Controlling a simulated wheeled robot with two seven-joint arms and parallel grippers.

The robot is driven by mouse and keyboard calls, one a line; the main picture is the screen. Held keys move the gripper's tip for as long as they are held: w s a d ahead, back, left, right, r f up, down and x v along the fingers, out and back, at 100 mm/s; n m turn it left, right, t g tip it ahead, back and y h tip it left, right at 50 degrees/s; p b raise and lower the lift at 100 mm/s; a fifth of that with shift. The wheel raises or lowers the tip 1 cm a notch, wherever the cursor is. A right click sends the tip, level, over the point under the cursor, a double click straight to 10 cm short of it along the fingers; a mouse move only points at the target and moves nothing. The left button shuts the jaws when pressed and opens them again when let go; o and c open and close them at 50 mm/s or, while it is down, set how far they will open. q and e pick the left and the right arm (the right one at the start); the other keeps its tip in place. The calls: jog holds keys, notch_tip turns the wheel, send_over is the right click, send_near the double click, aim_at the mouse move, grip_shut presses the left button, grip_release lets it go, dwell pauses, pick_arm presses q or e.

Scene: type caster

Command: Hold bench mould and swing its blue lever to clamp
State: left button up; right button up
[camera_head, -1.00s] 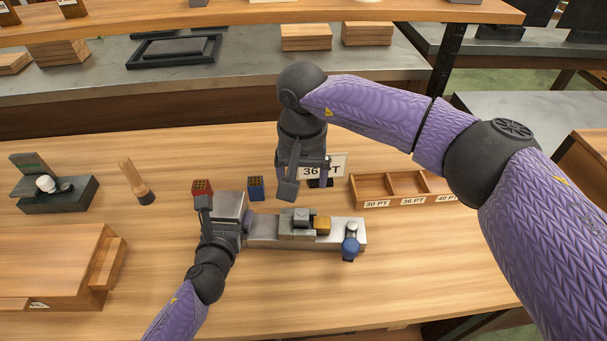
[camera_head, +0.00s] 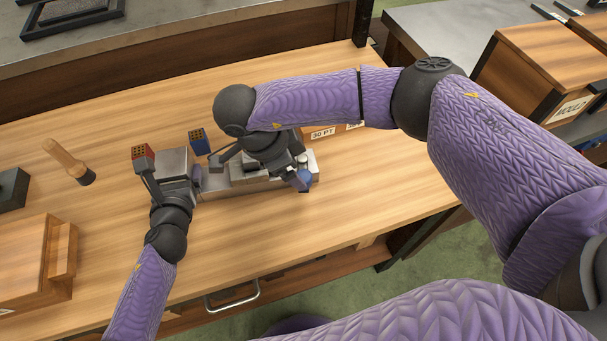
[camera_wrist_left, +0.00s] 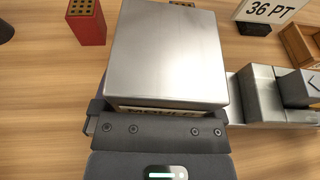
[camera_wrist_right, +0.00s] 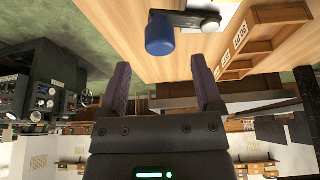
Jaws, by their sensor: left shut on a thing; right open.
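The bench mould (camera_head: 173,162) lies on the wooden bench, with its big silver block at the left and a metal bar running right. My left gripper (camera_head: 172,184) is shut on that block, which fills the left wrist view (camera_wrist_left: 170,55). The blue lever (camera_head: 305,180) is at the mould's right end, partly hidden by my right gripper (camera_head: 294,178). In the right wrist view the lever's blue knob (camera_wrist_right: 160,35) lies just beyond and between the two open fingertips (camera_wrist_right: 160,65). I see no contact there. My right arm hides part of the bar.
A red block (camera_head: 143,155) and a blue block (camera_head: 199,141) stand behind the mould. A wooden-handled tool (camera_head: 68,160) and a wooden case (camera_head: 30,262) are at the left. A compartment tray (camera_head: 322,133) is behind the lever. The bench front is clear.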

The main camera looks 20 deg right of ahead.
aim_at(302, 176)
jog(key=x, duration=0.5)
jog(key=shift+f, duration=0.3)
jog(key=shift+c, duration=0.3)
grip_shut()
jog(key=shift+d, duration=0.1)
